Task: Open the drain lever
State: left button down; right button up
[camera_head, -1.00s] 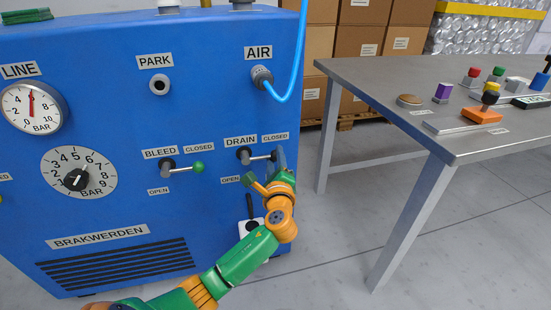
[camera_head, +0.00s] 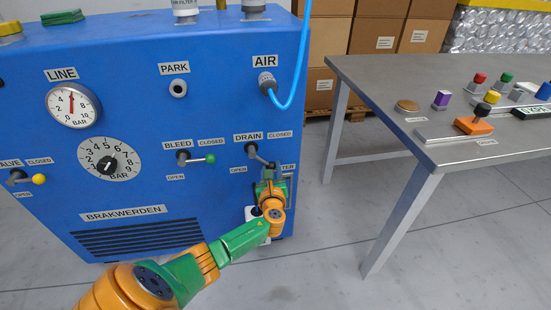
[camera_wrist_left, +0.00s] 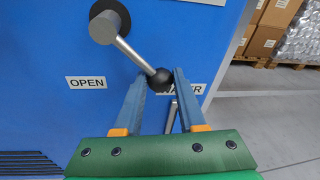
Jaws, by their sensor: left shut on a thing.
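The drain lever (camera_head: 261,158) is on the blue panel under the DRAIN label (camera_head: 248,136). It slants down and right from its hub, between the CLOSED label (camera_head: 280,134) and the OPEN label (camera_head: 238,169). In the left wrist view, its grey rod (camera_wrist_left: 134,54) runs from the round hub (camera_wrist_left: 104,27) to a black ball knob (camera_wrist_left: 157,82). My left gripper (camera_head: 270,172) is at the lever's end, its two fingers shut on the knob; they also show in the left wrist view (camera_wrist_left: 160,76). My right gripper is not in view.
The bleed lever (camera_head: 198,160) with a green knob is just left. A blue hose (camera_head: 303,50) runs to the AIR port (camera_head: 267,81) above. A metal table (camera_head: 440,68) with several coloured buttons stands right. Open floor (camera_head: 325,230) lies between panel and table.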

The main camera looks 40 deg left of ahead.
pick_arm(q)
jog(key=shift+s+a+f+m+g+y+p, duration=0.1)
jog(key=shift+s+a+f+m+g+p, duration=0.3)
jog(key=shift+m, duration=0.55)
jog(key=shift+s+a+f+m+g+y+p, duration=0.1)
jog(key=shift+s+a+f+m+p, duration=0.15)
jog(key=shift+s+a+m+p, duration=0.4)
jog(key=shift+s+a+f+m+g+y+p, duration=0.15)
jog(key=shift+s+f+m+p, duration=0.35)
jog(key=shift+m, duration=0.7)
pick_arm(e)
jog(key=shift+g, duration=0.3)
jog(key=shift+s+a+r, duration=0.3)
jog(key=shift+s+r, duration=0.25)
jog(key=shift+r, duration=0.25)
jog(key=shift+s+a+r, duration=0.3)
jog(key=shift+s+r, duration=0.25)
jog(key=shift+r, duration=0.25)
pick_arm(q)
jog(key=shift+w+a+r, duration=0.1)
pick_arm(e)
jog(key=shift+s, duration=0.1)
pick_arm(q)
jog(key=c, duration=0.5)
grip_release()
